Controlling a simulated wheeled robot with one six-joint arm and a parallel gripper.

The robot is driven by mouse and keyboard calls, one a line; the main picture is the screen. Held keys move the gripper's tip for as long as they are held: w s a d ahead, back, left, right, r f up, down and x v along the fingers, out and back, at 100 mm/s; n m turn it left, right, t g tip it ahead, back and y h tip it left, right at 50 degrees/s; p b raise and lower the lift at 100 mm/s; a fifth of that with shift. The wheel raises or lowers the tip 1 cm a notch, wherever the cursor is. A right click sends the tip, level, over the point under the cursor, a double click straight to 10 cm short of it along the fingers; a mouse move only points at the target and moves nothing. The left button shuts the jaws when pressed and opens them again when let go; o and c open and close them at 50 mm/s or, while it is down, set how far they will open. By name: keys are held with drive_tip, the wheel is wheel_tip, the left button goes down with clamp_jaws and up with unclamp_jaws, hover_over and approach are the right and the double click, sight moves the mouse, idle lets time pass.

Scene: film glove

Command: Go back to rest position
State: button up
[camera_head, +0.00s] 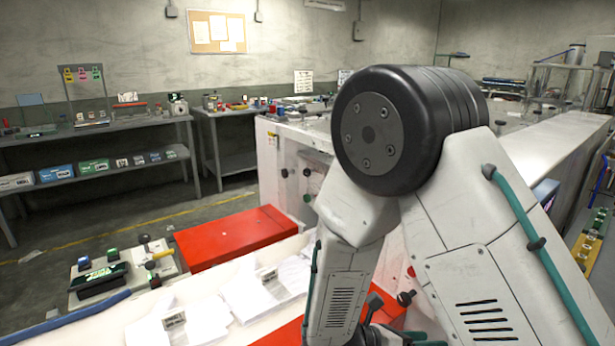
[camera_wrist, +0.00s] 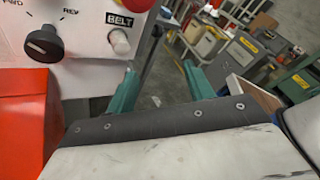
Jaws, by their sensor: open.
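My gripper (camera_wrist: 160,72) shows in the wrist view as two teal fingers standing well apart, with nothing held between them. It points past a white control panel (camera_wrist: 88,75) toward the floor and distant boxes. The panel has a black rotary knob (camera_wrist: 43,43) marked REV, a BELT label (camera_wrist: 120,21) and a red button at the top edge. A red surface (camera_wrist: 22,120) lies at the left, close to the gripper.
White machinery (camera_head: 285,165) stands behind my arm. Grey shelves (camera_head: 95,131) with bins line the back left wall. Open floor (camera_head: 110,215) lies between them.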

drive_tip(key=s+d+r+m+y, duration=0.1)
drive_tip(key=s+r+m+y, duration=0.7)
drive_tip(key=m, duration=0.5)
drive_tip(key=s+d+r+m+y, duration=0.2)
drive_tip(key=s+r+m+y, duration=0.6)
drive_tip(key=r+m, duration=0.5)
drive_tip(key=shift+s+d+r+m, duration=0.25)
drive_tip(key=shift+s+d+m, duration=0.05)
drive_tip(key=shift+s, duration=0.15)
idle(0.4)
